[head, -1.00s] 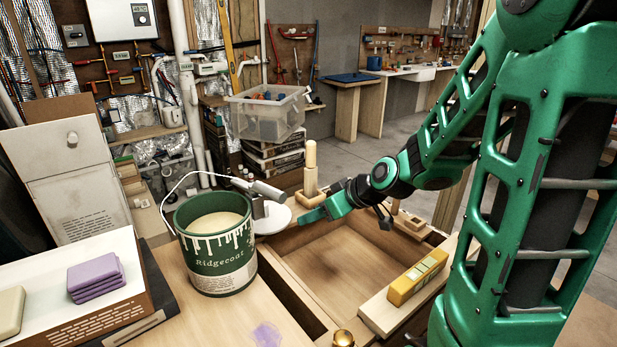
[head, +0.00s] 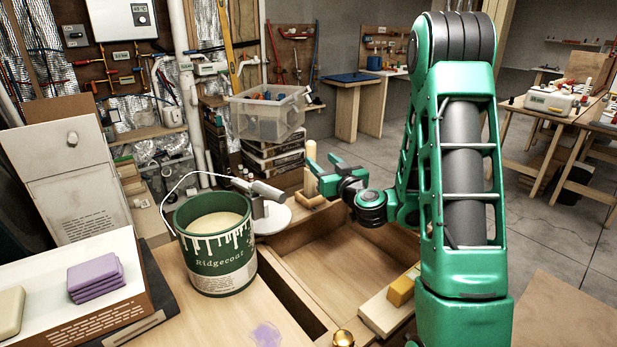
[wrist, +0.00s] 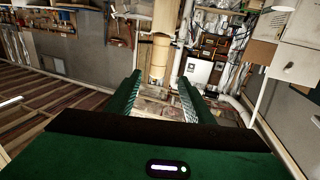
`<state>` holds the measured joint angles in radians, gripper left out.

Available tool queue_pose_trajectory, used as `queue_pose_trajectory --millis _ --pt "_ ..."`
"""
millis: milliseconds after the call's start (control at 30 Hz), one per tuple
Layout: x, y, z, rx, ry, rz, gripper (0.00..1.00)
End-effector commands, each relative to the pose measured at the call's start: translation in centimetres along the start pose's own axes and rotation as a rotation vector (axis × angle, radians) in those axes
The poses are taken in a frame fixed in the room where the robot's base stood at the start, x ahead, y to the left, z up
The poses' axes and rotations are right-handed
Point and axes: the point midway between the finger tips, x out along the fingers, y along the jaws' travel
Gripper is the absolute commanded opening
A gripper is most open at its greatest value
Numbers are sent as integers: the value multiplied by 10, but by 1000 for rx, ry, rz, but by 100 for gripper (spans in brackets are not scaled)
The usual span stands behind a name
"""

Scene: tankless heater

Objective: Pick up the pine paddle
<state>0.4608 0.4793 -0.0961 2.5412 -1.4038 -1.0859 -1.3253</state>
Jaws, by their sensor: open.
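A pale wooden upright piece (head: 311,168), which looks like the pine paddle, stands behind the lamp at the far edge of the open wooden drawer. Its lower part meets a wooden block; I cannot tell how they join. My gripper (head: 326,172) is open and empty, just to the right of the upright piece, its fingers pointing left towards it. In the wrist view, my gripper (wrist: 160,80) has its two green fingers apart. A pale wooden piece (wrist: 161,45) shows beyond the fingertips, between them in the picture.
A green paint can (head: 217,245) and a white-based lamp (head: 270,217) stand left of the open drawer (head: 340,265). A clear bin (head: 268,115) stands behind.

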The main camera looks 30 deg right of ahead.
Motion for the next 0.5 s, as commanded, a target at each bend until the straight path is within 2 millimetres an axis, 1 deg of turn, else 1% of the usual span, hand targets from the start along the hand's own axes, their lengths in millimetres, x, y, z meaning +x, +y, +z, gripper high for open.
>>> queue_pose_trajectory --millis 133,500 --pt "11 -3 0 -5 1 -6 48" --pt "42 -2 0 -4 2 -4 48"
